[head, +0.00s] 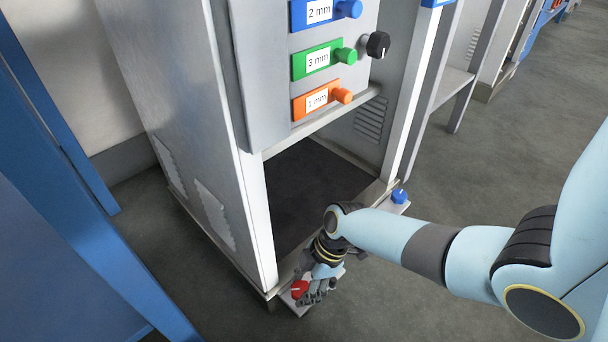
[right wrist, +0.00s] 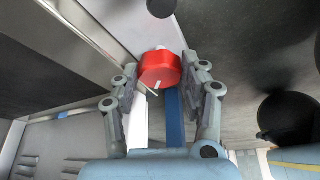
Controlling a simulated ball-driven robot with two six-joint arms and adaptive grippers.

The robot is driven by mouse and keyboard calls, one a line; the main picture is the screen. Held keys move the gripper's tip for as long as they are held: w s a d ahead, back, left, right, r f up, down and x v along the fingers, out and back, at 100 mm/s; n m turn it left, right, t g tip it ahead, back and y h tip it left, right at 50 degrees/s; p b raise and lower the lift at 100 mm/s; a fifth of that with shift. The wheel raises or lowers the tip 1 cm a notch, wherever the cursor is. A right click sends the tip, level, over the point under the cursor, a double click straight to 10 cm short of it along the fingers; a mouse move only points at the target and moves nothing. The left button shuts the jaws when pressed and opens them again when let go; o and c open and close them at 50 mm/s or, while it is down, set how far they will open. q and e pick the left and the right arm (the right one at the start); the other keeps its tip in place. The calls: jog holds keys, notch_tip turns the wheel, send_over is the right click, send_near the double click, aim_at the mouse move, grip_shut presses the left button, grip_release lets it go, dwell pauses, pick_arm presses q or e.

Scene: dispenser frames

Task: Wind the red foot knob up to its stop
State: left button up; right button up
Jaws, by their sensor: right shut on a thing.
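The red foot knob (head: 299,289) is at the low front left corner of the dispenser frame, just above the floor. In the right wrist view the red knob (right wrist: 161,71) sits between my right gripper's two fingers, with a short white mark on its face. My right gripper (head: 309,293) reaches down to it and is shut on it; the gripper also shows in the right wrist view (right wrist: 160,78). My left gripper is not in view.
A blue foot knob (head: 399,196) sits at the frame's front right corner. Above the open bay are blue (head: 319,12), green (head: 317,61) and orange (head: 316,100) labelled plates with knobs, and a black knob (head: 377,45). A blue panel (head: 60,220) stands left. Grey floor lies clear in front.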

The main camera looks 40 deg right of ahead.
jog(key=o, duration=1.2)
